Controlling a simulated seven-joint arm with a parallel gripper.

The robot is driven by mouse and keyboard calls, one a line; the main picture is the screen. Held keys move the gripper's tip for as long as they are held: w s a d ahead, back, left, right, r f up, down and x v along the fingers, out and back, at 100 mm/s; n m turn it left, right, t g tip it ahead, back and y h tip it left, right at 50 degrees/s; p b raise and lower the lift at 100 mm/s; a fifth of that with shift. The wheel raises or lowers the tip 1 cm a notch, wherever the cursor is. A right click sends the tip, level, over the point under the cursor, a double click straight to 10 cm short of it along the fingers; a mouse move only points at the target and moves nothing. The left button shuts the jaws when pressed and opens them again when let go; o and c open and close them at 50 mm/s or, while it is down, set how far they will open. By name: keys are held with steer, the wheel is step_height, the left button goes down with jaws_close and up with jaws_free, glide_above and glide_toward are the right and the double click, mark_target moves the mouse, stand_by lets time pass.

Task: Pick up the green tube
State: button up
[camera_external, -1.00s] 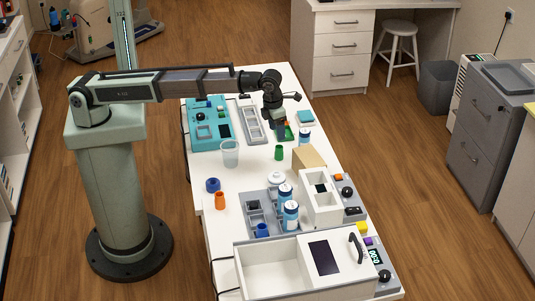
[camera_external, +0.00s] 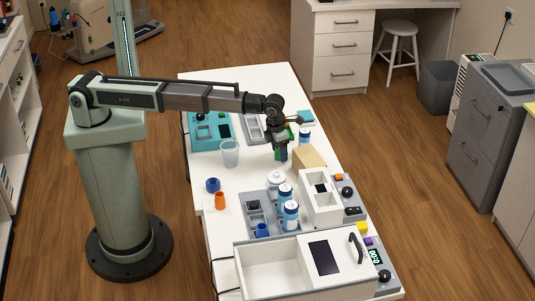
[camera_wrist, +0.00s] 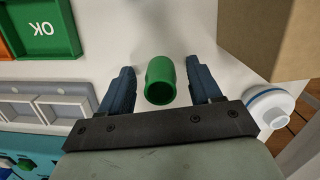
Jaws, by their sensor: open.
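The green tube (camera_wrist: 160,82) stands on the white table in the wrist view, its open end toward the camera. My gripper (camera_wrist: 160,80) is open, with one dark blue finger on each side of the tube and a gap showing on both sides. In the external view, my gripper (camera_external: 281,154) points down at the table, and the tube (camera_external: 277,155) is mostly hidden behind the fingers.
A cardboard box (camera_wrist: 270,35) stands close to the right finger, with a white-capped bottle (camera_wrist: 270,105) nearby. A green tray marked OK (camera_wrist: 45,25) and a grey tray (camera_wrist: 60,110) lie left. A clear cup (camera_external: 230,153) stands left of my gripper.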

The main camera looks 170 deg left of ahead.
steer(key=shift+f, duration=0.3)
steer(key=shift+c, duration=0.4)
steer(key=c, duration=1)
steer(key=shift+r, duration=0.1)
